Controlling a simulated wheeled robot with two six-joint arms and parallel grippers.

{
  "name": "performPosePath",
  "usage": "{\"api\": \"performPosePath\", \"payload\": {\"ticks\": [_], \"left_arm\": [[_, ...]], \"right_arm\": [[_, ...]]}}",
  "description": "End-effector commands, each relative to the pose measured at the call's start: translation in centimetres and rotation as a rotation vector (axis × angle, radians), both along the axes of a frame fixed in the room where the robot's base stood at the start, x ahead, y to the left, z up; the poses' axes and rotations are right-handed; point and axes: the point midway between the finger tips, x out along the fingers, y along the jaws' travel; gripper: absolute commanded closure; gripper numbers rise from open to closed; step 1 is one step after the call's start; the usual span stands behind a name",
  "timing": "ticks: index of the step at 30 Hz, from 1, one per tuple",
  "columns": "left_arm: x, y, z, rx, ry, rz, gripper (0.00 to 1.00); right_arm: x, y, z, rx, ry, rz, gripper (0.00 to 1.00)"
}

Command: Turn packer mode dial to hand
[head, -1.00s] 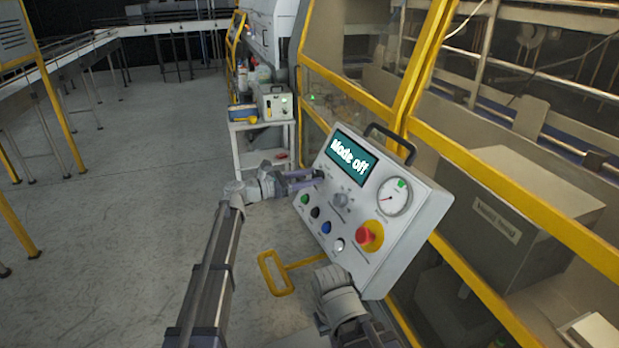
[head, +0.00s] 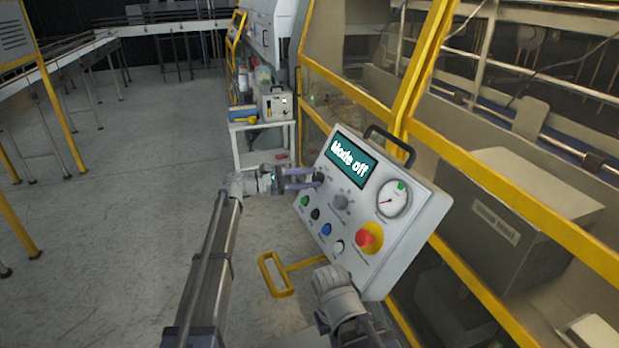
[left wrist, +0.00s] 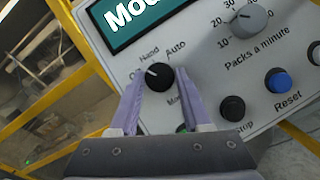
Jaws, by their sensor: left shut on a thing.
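The mode dial (left wrist: 157,78) is a black knob with a white mark pointing to the upper left, towards the partly covered label at its left. "Hand" is printed above it and "Auto" to the upper right. My left gripper (left wrist: 161,82) is shut on the dial, one purple finger on each side. In the head view the left gripper (head: 306,180) reaches the upper left of the control panel (head: 415,225). The screen (head: 352,160) reads "Mode off". The fingers of my right gripper are not seen; only part of that arm shows at the bottom.
The panel also has a grey packs-a-minute knob (head: 341,201), a blue reset button (head: 325,229), a red emergency button (head: 368,237) and a gauge (head: 393,199). A yellow handle (head: 277,274) stands below. Yellow-framed guarding runs behind; the floor at left is clear.

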Motion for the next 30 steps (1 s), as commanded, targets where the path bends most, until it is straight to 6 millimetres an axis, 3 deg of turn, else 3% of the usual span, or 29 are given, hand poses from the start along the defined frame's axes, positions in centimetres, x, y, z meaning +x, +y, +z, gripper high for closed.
{"api": "performPosePath", "payload": {"ticks": [15,30], "left_arm": [[0.5,0.1,0.4,0.138,-0.302,-0.192,1.0],[0.5,0.1,0.3,0.179,-0.395,-0.248,1.0]], "right_arm": [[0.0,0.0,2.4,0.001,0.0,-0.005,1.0],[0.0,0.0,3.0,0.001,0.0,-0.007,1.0]]}}
